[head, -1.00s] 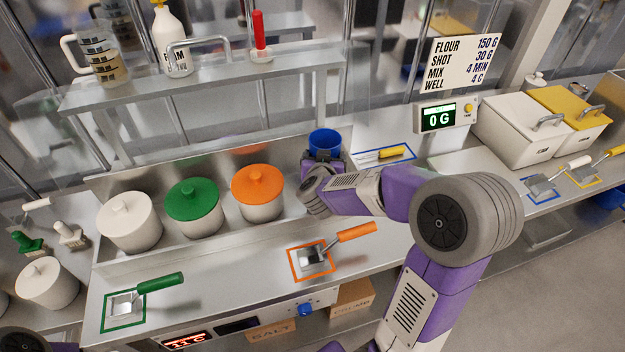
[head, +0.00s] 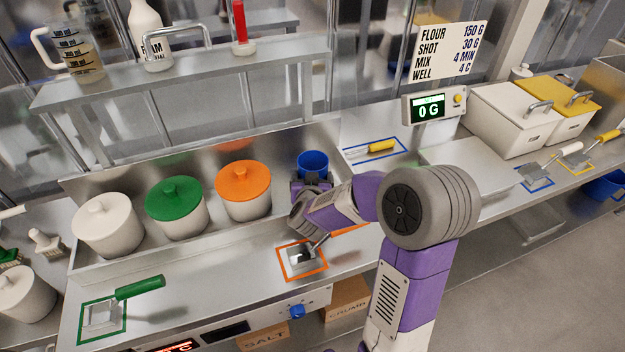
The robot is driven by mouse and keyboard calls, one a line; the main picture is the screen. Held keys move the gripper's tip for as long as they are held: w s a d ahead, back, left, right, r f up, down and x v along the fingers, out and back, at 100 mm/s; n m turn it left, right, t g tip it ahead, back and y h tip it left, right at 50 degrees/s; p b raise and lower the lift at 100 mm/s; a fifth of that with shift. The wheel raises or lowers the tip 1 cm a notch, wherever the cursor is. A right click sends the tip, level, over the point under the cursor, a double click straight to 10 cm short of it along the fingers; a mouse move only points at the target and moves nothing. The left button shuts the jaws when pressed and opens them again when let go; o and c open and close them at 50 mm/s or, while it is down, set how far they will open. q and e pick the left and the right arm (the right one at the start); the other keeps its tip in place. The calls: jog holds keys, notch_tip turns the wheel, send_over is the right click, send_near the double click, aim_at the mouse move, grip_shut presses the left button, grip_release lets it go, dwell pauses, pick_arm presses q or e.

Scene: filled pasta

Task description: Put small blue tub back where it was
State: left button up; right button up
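The small blue tub (head: 313,161) is upright at the right end of the steel trough, to the right of the orange-lidded tub (head: 243,190). My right gripper (head: 311,181) reaches in from the right and has its fingers on the near side of the blue tub, apparently closed on it. The tub's lower part is hidden behind the gripper, so I cannot tell whether it touches the trough floor. My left gripper is out of view.
Green-lidded (head: 176,207) and white-lidded (head: 107,226) tubs stand left in the trough (head: 215,248). An orange-handled scoop (head: 301,258) lies in front, partly behind my arm.

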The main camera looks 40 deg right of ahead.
jog(key=shift+f, duration=0.15)
jog(key=o, duration=1.2)
jog(key=shift+a+r, duration=0.1)
jog(key=shift+r, duration=0.2)
jog(key=p+v, duration=0.2)
jog(key=v, duration=0.5)
jog(key=b+v, duration=0.4)
jog(key=shift+s+a, duration=0.2)
jog(key=shift+s, duration=0.2)
